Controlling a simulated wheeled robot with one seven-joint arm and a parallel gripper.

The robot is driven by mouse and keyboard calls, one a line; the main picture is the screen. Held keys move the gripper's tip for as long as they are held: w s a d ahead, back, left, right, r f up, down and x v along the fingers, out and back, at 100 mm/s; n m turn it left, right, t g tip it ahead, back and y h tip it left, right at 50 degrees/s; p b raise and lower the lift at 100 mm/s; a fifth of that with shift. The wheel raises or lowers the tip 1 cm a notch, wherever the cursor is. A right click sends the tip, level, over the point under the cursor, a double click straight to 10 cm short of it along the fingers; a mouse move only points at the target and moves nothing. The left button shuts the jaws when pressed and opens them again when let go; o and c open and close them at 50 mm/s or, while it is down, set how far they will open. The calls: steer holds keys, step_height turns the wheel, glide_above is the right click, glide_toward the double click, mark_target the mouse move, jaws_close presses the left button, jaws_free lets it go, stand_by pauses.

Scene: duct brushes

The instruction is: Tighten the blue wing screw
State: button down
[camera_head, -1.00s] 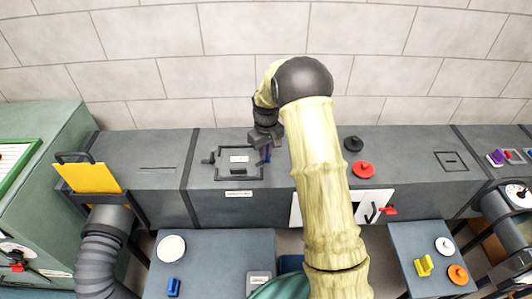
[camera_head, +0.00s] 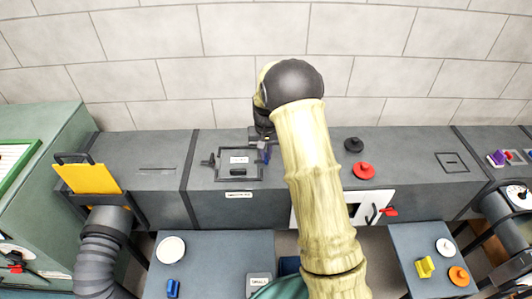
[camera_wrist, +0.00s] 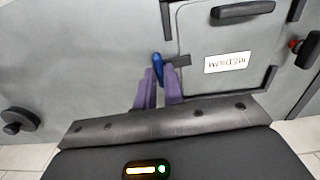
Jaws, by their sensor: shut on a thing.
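The blue wing screw (camera_wrist: 158,66) shows in the wrist view between the tips of my gripper's purple fingers (camera_wrist: 160,82), at the edge of a grey hatch panel (camera_wrist: 212,35). My gripper is shut on it. The fingers cover its lower part, so how deep it sits is hidden. In the head view my gripper (camera_head: 267,154) is at the right edge of the hatch (camera_head: 239,173) on the grey duct, and the screw cannot be told apart from the fingers there.
A dark latch knob (camera_head: 208,161) is at the hatch's left side. A black knob (camera_head: 354,144) and a red knob (camera_head: 364,170) stand on the duct to the right. A yellow plate (camera_head: 88,178) stands in a slot at the left. A tiled wall rises behind.

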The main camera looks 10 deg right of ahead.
mark_target(266, 156)
steer(key=shift+w+r, duration=0.15)
steer(key=shift+r, duration=0.05)
steer(key=c, duration=1.5)
jaws_free()
steer(key=shift+c, duration=0.2)
steer(key=shift+o, duration=0.2)
steer(key=shift+f, duration=0.1)
step_height(266, 156, up, 17)
steer(key=b, duration=0.2)
steer(key=shift+r+b, duration=0.2)
steer(key=shift+b, duration=0.15)
steer(key=s+f+t, duration=0.1)
steer(key=s+f, duration=0.2)
steer(key=s, duration=0.6)
steer(key=s+f+n, duration=0.1)
steer(key=s+f, duration=0.2)
steer(key=s, duration=0.6)
steer(key=s+f+t, duration=0.1)
steer(key=s+f, duration=0.2)
steer(key=s, duration=0.6)
steer(key=shift+f+n+t, duration=0.3)
steer(key=shift+f, duration=0.05)
